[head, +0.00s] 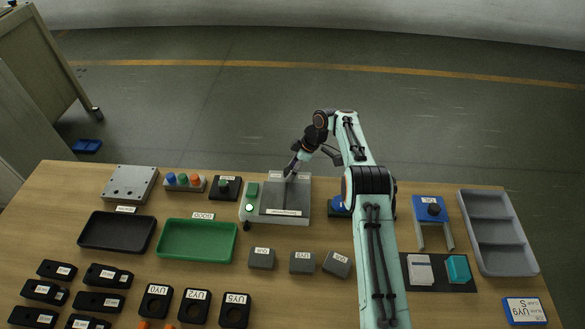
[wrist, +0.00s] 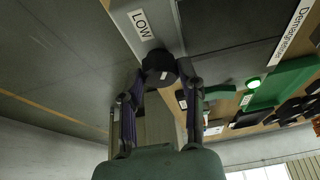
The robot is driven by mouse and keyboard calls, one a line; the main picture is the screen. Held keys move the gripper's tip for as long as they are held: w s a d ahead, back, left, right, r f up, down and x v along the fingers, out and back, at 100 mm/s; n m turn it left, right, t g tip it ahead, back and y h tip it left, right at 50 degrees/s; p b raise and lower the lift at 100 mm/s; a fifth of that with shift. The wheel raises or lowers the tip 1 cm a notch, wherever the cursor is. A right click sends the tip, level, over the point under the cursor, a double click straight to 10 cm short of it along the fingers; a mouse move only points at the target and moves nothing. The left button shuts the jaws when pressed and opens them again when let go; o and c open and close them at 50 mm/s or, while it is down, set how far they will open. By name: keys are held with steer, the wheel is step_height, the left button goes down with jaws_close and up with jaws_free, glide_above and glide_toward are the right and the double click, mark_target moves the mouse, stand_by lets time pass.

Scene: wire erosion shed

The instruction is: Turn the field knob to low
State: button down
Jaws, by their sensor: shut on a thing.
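The field knob (wrist: 160,66) is a round black knob on the grey demagnetiser, beside a white label reading LOW (wrist: 142,24). A small pale mark shows on the knob, but I cannot tell its setting. My gripper (wrist: 161,76) is shut on the knob, with one dark finger on each side in the wrist view. In the head view the demagnetiser (head: 262,213) stands at the back middle of the table, and my gripper (head: 290,172) reaches down to its back edge. There the knob is hidden or too small to make out.
A lit green button (head: 249,208) sits on the demagnetiser's left side. A black switch box (head: 225,187) stands to the left, and a blue item (head: 338,206) to the right, partly behind my arm. Green (head: 197,257) and black (head: 117,245) trays lie at front left.

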steer(key=c, duration=0.7)
jaws_free()
steer(key=v, duration=1.2)
